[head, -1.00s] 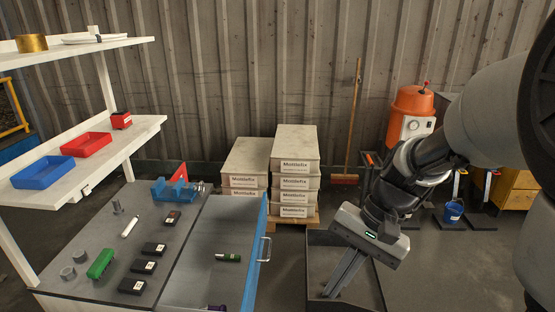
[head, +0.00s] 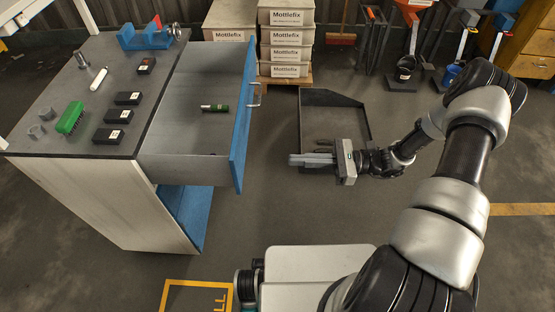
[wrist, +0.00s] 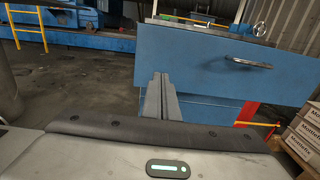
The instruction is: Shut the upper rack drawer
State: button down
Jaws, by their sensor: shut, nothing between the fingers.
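The upper drawer (head: 190,112) is pulled out from the workbench, with a grey inside and a blue front (head: 241,125). A silver handle (head: 256,94) is on that front. A green-and-dark cylinder (head: 214,108) lies in the drawer. My gripper (head: 291,160) is shut and empty. It points left toward the drawer front and stays apart from it. In the wrist view my shut fingers (wrist: 161,77) point at the blue front (wrist: 225,70), and its handle (wrist: 248,63) is to their upper right.
A dark open tray (head: 335,100) lies on the floor behind my gripper. Stacked Mottlefix boxes (head: 286,45) stand at the back. Floor between gripper and drawer is clear.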

aim_at(240, 159)
jog(key=a+b, duration=0.1)
jog(key=a, duration=1.2)
jog(key=shift+w, duration=0.2)
jog(key=shift+a, duration=0.15)
jog(key=a, duration=2.5)
jog(key=shift+w+b, duration=0.4)
jog(key=shift+a+r, duration=0.1)
jog(key=shift+r, duration=0.05)
jog(key=shift+a+r, duration=0.1)
jog(key=shift+w+d, duration=0.1)
jog(key=shift+d, duration=0.45)
jog(key=d, duration=0.4)
jog(key=d+p, duration=0.1)
jog(key=d, duration=0.4)
jog(key=d+p, duration=0.1)
jog(key=d, duration=0.3)
jog(key=shift+s+d+f, duration=0.25)
jog(key=shift+s+d, duration=0.05)
jog(key=shift+s, duration=0.05)
